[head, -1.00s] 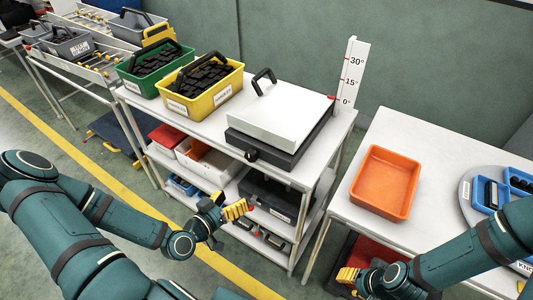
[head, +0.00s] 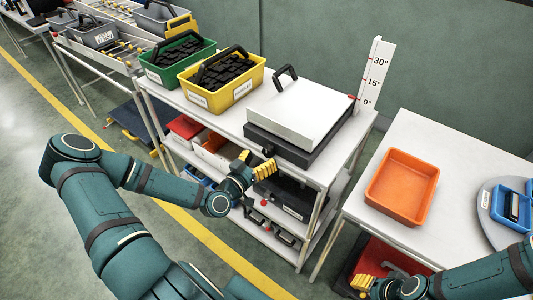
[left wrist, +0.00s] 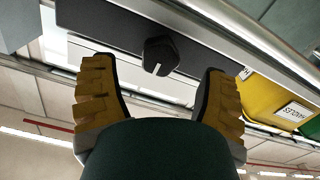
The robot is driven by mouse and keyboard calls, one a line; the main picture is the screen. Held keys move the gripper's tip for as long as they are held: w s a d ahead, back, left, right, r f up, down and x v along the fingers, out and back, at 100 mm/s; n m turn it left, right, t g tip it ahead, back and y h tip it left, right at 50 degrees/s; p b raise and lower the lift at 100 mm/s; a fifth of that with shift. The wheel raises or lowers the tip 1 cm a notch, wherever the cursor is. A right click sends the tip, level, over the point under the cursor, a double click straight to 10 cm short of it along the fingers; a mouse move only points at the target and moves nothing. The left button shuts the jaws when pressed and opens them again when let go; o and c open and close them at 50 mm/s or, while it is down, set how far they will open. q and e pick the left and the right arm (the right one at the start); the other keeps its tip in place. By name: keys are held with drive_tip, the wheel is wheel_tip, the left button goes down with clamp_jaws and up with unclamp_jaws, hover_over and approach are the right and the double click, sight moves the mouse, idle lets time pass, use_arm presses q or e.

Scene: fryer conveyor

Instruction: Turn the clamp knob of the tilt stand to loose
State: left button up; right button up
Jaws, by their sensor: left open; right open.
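The tilt stand has a white top plate (head: 302,108) with a black handle and a dark base (head: 290,146); it stands on the white cart. The plate lies about level, near the 0° mark of the angle scale (head: 375,72). In the left wrist view the black clamp knob (left wrist: 160,52), with a white mark, is on the dark base front, between and beyond my open fingers. No contact shows. In the head view the knob is hidden behind my left gripper (head: 258,165), which is at the stand's front. My right gripper (head: 360,287) is open and empty at the lower right.
A yellow bin (head: 225,98) and a green bin (head: 168,78) of black pieces stand left of the stand. An orange tray (head: 402,187) is on the right table (head: 455,165). The cart's lower shelves hold boxes below my left gripper.

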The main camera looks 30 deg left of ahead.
sight(266, 153)
use_arm(q)
drive_tip(key=shift+w+d, duration=0.15)
drive_tip(key=shift+w, duration=1.45)
drive_tip(key=c, duration=1.2)
